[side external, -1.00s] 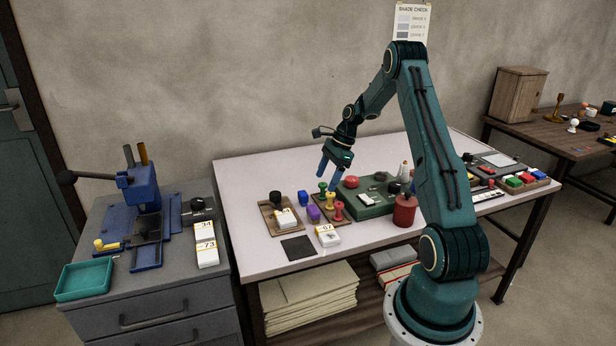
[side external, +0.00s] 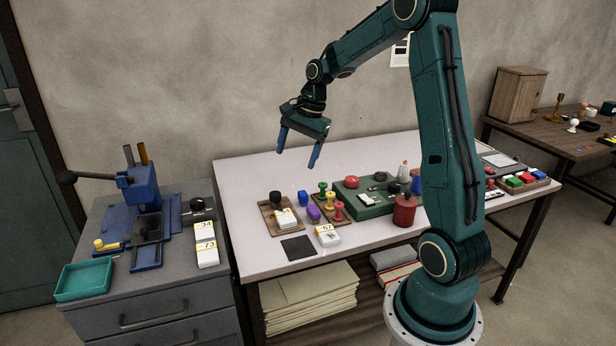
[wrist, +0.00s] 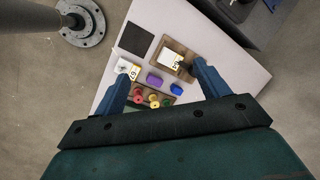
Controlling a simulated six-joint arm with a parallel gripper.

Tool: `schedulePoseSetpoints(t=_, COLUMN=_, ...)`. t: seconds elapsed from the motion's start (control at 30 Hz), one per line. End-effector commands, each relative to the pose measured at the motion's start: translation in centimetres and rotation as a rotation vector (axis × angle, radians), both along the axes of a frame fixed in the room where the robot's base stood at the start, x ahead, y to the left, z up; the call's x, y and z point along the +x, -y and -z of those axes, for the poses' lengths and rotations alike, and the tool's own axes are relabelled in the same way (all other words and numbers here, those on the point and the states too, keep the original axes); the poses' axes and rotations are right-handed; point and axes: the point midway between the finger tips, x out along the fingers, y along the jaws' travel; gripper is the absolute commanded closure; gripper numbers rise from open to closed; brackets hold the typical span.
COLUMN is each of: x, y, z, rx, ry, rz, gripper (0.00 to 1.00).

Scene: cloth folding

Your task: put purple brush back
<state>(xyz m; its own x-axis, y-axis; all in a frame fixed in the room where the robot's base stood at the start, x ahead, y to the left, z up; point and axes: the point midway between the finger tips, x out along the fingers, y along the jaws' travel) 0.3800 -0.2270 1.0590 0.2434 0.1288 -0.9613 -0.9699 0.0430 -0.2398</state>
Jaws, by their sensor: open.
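A small purple piece (side external: 314,213) stands on the pale table, between a blue piece (side external: 303,198) and a wooden holder. It also shows in the wrist view (wrist: 154,79). The wooden holder (wrist: 178,97) carries green, yellow and red knobbed pieces. My gripper (side external: 297,157) is open and empty, high above the table behind these pieces. In the wrist view its fingers (wrist: 162,70) spread to either side of the purple and blue pieces, well above them.
A wooden tray (side external: 268,213) with a black-knobbed piece and a white block lies to the left. A dark square pad (side external: 298,248) and white box (side external: 328,236) are in front. A green case (side external: 370,207) and red pot (side external: 405,210) stand right. The table's back left is clear.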

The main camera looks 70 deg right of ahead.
Motion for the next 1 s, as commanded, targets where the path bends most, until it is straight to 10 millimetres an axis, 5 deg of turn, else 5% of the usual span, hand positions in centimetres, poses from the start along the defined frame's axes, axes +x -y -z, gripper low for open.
schedulePoseSetpoints(t=0.5, x=-5.5, y=-13.1, z=-7.7, rx=-0.275, ry=0.113, rz=-0.612, gripper=0.26)
schedulePoseSetpoints(t=1.0, x=-14.9, y=-20.9, z=-9.6, rx=-0.532, ry=0.227, rz=-1.174, gripper=0.26)
